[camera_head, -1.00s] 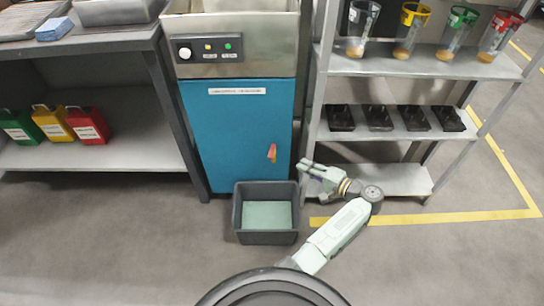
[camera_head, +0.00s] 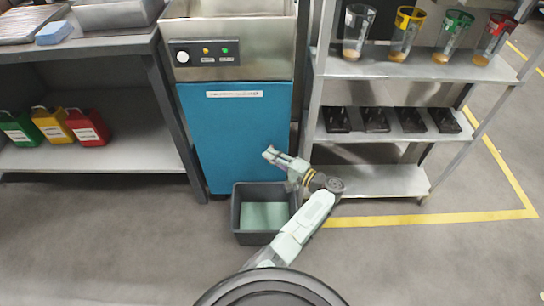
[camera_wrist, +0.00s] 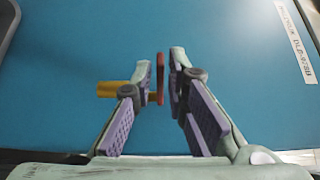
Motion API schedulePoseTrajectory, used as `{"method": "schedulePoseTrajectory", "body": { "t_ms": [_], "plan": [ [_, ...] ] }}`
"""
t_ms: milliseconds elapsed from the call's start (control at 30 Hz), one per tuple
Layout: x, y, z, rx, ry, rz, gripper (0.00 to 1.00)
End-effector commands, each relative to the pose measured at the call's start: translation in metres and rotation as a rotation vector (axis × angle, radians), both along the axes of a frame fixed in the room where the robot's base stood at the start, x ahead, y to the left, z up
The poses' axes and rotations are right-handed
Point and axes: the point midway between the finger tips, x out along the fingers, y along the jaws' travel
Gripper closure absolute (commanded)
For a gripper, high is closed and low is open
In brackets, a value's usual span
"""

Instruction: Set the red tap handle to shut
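The red tap handle (camera_wrist: 160,80) shows in the wrist view in front of the blue cabinet front, as a narrow upright red piece. The yellow tap body (camera_wrist: 112,89) shows to its left, partly behind the left finger. My gripper (camera_wrist: 163,70) has its two purple-padded fingers on either side of the handle, with a gap on the right side. Whether the left finger touches it I cannot tell. In the head view my gripper (camera_head: 268,153) is at the lower part of the blue cabinet (camera_head: 230,130) and hides the tap.
A dark grey bin (camera_head: 264,237) stands on the floor below my gripper. A metal shelf rack (camera_head: 385,181) with black trays and cups stands close on the right. A workbench (camera_head: 80,45) with coloured containers beneath is on the left.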

Motion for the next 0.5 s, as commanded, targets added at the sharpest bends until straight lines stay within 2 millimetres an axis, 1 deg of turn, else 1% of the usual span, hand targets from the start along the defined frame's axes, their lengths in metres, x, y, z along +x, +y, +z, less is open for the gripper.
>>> {"method": "schedulePoseTrajectory", "body": {
  "t_ms": [267,467,500],
  "plan": [
    [0.0008,0.0006,0.0001,-0.001,-0.001,-0.001,0.86],
    [0.0008,0.0004,0.0002,-0.001,-0.001,-0.001,1.0],
    [0.0008,0.0004,0.0002,-0.001,-0.001,-0.001,1.0]
  ]
}}
